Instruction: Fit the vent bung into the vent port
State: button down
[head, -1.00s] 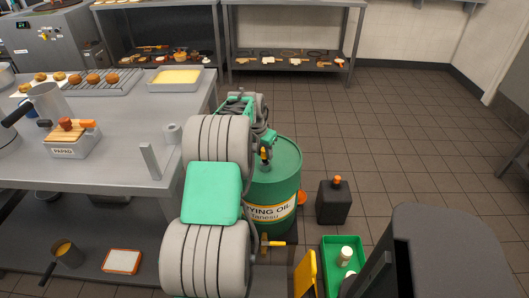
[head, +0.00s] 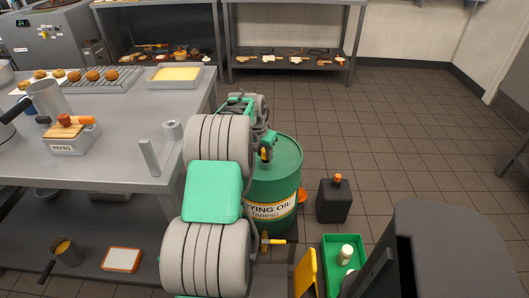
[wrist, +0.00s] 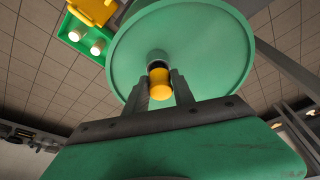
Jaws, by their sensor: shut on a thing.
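The vent bung has a yellow body (wrist: 159,84) and sits between the two dark fingers of my gripper (wrist: 160,88), which are shut on it. In the head view the bung is a small yellow piece (head: 265,154) over the green oil drum (head: 280,190), beside the lid's left part. The drum's round green lid (wrist: 190,45) fills the upper middle of the wrist view. A grey round part (wrist: 157,56) shows just beyond the bung's yellow body. I cannot tell whether it is the bung's end or the vent port, nor whether bung and lid touch.
A black jerrycan with an orange cap (head: 334,202) stands right of the drum. A green tray (head: 341,250) with white-topped items and a yellow piece (head: 305,272) lies in front. A steel table (head: 110,150) stands left. The tiled floor (head: 400,130) behind right is clear.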

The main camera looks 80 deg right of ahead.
jog(key=shift+f+b, duration=0.45)
jog(key=shift+f, duration=0.35)
jog(key=c, duration=1.1)
grip_release()
jog(key=shift+o, duration=0.5)
jog(key=shift+s+f, duration=0.1)
jog(key=p+v, duration=0.1)
jog(key=v, duration=0.1)
jog(key=shift+r, duration=0.35)
jog(key=shift+p+v, duration=1.75)
jog(key=shift+v, duration=1.1)
jog(key=shift+a+f, duration=0.1)
